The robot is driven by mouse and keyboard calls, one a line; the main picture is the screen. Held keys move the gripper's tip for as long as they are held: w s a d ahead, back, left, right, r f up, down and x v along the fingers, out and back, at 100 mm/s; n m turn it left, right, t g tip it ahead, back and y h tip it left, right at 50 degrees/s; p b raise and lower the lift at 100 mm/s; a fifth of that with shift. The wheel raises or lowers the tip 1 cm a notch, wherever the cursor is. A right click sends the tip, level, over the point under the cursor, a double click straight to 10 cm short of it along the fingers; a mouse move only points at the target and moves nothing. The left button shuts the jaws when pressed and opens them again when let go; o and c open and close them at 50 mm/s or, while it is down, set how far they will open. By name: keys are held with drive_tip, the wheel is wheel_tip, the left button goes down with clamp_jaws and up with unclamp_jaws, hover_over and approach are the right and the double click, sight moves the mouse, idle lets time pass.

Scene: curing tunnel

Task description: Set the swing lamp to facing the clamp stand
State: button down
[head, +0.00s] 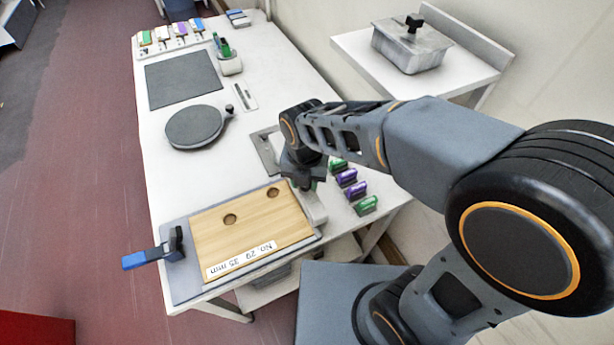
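My gripper (304,182) points down over the near right part of the white bench (190,185). It is beside the far right corner of a wooden board (235,238). My wrist hides its fingertips, so I cannot tell whether it is open or touching anything. A light grey block (313,207) sits just below it, at the board's right edge. No swing lamp can be made out for certain. A small white stand (231,66) with a green and black piece on top is at the back; it may be the clamp stand. A blue-handled clamp (152,257) stands left of the board.
A dark round disc (195,127) and a dark square mat (183,79) lie on the bench. Several green and purple clips (357,190) line its right edge. A lidded metal box (411,47) is on the wall shelf (458,70). A rack of coloured tags (172,37) is at the back.

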drive_tip(key=shift+w, duration=0.1)
drive_tip(key=c, duration=0.8)
unclamp_jaws()
drive_tip(key=shift+d, duration=0.1)
drive_tip(key=shift+o, duration=0.2)
wheel_tip(320, 180, up, 14)
drive_tip(key=shift+f, duration=0.1)
